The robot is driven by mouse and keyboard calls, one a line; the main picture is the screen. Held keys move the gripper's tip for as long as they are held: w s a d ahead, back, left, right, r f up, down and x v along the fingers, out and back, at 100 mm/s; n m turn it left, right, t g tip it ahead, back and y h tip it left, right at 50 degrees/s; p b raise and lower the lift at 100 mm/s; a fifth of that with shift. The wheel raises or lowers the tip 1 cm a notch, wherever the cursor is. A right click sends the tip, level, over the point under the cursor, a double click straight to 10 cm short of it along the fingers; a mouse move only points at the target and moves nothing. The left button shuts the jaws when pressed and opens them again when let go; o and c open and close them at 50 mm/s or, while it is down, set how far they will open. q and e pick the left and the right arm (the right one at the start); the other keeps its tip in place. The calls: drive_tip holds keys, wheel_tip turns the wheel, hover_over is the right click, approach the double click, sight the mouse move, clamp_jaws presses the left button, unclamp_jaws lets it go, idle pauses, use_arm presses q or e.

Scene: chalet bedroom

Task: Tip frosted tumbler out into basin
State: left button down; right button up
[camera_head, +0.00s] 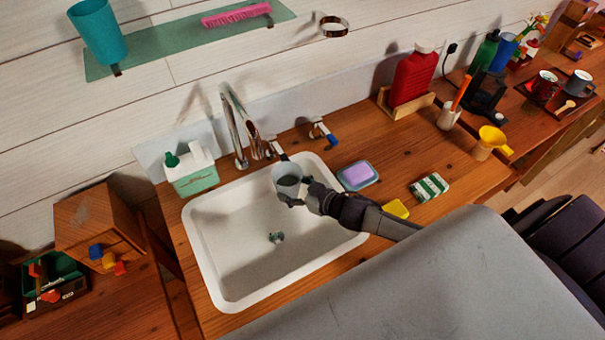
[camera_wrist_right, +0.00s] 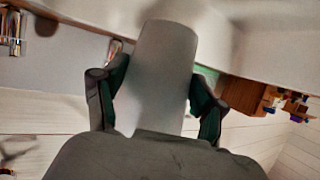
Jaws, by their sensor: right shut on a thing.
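My right gripper (camera_head: 296,194) is shut on the frosted tumbler (camera_head: 287,178) and holds it above the white basin (camera_head: 215,268). The tumbler is grey-white, and its dark open mouth shows from above in the head view. It looks roughly upright or slightly tilted; what is inside cannot be made out. In the right wrist view the pale tumbler (camera_wrist_right: 162,75) stands between the two finger pads of the gripper (camera_wrist_right: 155,95). The basin's drain (camera_head: 276,237) shows below and left of the tumbler. My left gripper is not in view.
The faucet (camera_head: 236,130) rises behind the basin. A soap caddy (camera_head: 193,172) stands at its back left. A purple sponge in a dish (camera_head: 358,175), a yellow sponge (camera_head: 397,209) and a striped cloth (camera_head: 429,187) lie right of it. A red bottle (camera_head: 412,77) stands farther back.

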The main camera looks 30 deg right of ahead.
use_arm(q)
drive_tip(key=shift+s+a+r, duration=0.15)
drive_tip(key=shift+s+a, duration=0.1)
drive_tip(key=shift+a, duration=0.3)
use_arm(e)
drive_tip(key=shift+w+d+f, duration=0.1)
drive_tip(key=shift+d, duration=1.05)
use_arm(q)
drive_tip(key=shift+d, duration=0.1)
